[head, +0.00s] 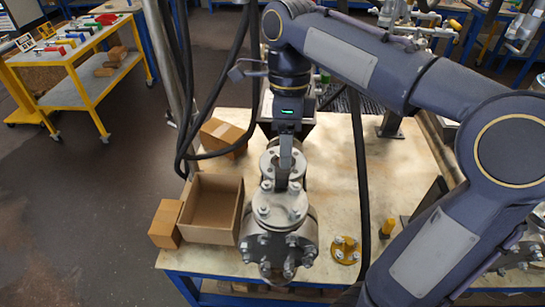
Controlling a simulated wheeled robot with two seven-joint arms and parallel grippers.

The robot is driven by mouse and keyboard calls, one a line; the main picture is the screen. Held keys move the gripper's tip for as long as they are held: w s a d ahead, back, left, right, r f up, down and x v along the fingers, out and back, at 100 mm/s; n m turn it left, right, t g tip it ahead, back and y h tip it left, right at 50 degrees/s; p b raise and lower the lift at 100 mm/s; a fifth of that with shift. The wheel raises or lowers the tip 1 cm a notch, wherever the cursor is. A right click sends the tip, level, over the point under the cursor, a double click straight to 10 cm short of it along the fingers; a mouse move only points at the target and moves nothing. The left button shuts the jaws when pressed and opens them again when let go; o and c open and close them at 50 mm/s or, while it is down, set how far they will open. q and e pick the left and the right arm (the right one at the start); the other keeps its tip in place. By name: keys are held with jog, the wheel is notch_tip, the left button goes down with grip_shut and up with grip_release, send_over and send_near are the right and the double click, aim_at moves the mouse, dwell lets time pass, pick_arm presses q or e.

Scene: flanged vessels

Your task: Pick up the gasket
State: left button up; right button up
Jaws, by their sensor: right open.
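My right arm reaches in from the right and my right gripper (283,184) points down at the middle of the table. Its fingers are seen nearly edge-on; the jaws are open. They hang over or just in front of a grey flanged vessel (270,164); I cannot tell whether they touch it. A larger bolted flanged vessel (283,212) stands directly in front, close to the fingertips. I cannot clearly make out a gasket; it may be hidden by the gripper or the flanges. My left gripper is not in view.
An open cardboard box (213,208) stands left of the vessels, with a smaller carton (165,224) beside it and another carton (223,137) behind. A yellow disc with bolts (345,249) lies at right on the worktable (330,172). Black cables hang at left.

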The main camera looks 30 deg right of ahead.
aim_at(282, 175)
jog(key=f, duration=0.4)
jog(key=a+f, duration=0.1)
jog(key=f, duration=0.1)
jog(key=shift+s, duration=0.35)
jog(key=shift+c, duration=0.5)
jog(key=c, duration=0.8)
jog(key=shift+c, duration=0.2)
